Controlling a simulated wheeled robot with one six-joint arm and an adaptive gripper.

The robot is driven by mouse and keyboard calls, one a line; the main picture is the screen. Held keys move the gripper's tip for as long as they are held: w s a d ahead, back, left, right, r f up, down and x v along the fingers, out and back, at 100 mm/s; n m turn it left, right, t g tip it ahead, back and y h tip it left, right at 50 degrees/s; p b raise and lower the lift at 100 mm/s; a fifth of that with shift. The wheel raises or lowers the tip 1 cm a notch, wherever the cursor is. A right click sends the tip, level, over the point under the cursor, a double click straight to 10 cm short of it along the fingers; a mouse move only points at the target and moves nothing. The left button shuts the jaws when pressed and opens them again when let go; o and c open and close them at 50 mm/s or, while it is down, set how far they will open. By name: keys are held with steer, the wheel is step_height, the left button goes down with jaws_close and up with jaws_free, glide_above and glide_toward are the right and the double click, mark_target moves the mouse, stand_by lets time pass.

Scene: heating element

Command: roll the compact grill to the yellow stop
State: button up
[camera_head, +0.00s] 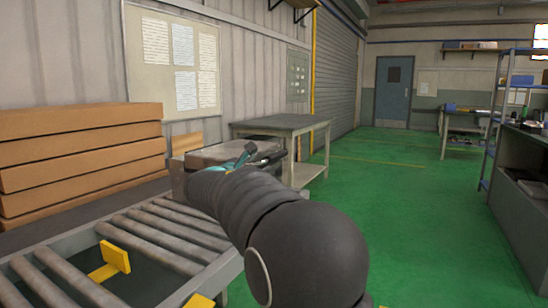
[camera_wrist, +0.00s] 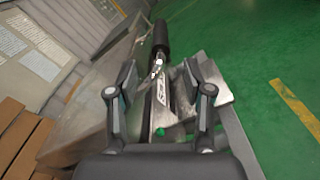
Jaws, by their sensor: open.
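A grey box-like body with a light top, which looks like the compact grill (camera_head: 205,156), stands at the far end of the roller conveyor (camera_head: 62,250), partly hidden behind my arm. A yellow stop (camera_head: 116,258) stands upright among the near rollers. My gripper (camera_wrist: 163,82) is open, its two fingers on either side of a black bar or handle (camera_wrist: 160,40) with a pale metal part below it. I cannot tell whether the fingers touch it. In the head view my gripper (camera_head: 258,156) is over the right side of the grey body, mostly hidden by my arm.
Another yellow piece (camera_head: 200,301) shows at the conveyor's near right edge. Stacked brown boards (camera_head: 80,150) lie along the left wall. A grey table (camera_head: 283,124) stands beyond the conveyor. The green floor (camera_head: 400,210) to the right is clear up to the workbench (camera_head: 520,200).

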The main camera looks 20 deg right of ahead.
mark_target(275, 157)
steer(key=p+x, duration=0.1)
steer(key=x, duration=0.9)
steer(key=shift+w+d, duration=0.2)
steer(key=shift+d, duration=0.05)
jaws_close()
